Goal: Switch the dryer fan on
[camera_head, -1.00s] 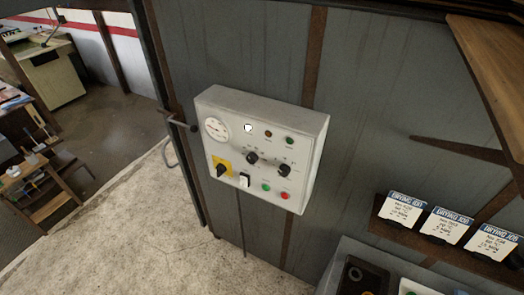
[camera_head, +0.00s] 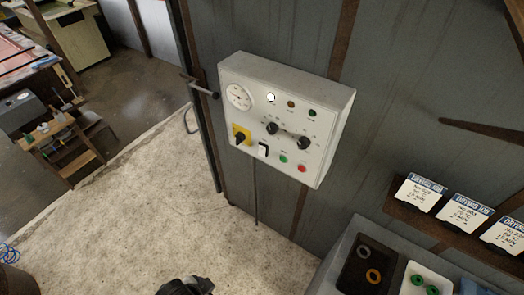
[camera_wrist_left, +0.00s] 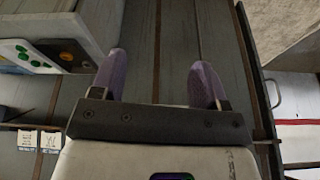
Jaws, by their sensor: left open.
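The dryer's control box (camera_head: 343,110) is pale grey and fixed to the grey metal wall in the head view. Its face has a round gauge (camera_head: 239,97), a black rotary switch on a yellow plate (camera_head: 242,137), a black-and-white rocker switch (camera_head: 263,149), two black knobs, small lamps, and a green and a red button (camera_head: 302,168). The labels are too small to read, so I cannot tell which control is the fan's. My left gripper (camera_wrist_left: 158,78) is open and empty in the left wrist view, with no control between its purple fingers. My right gripper is not in view.
A handle bar (camera_head: 203,89) sticks out left of the box. At lower right, a grey cabinet (camera_head: 330,262) bears trays with orange and green rings, below a rack of drying job cards (camera_head: 420,192).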

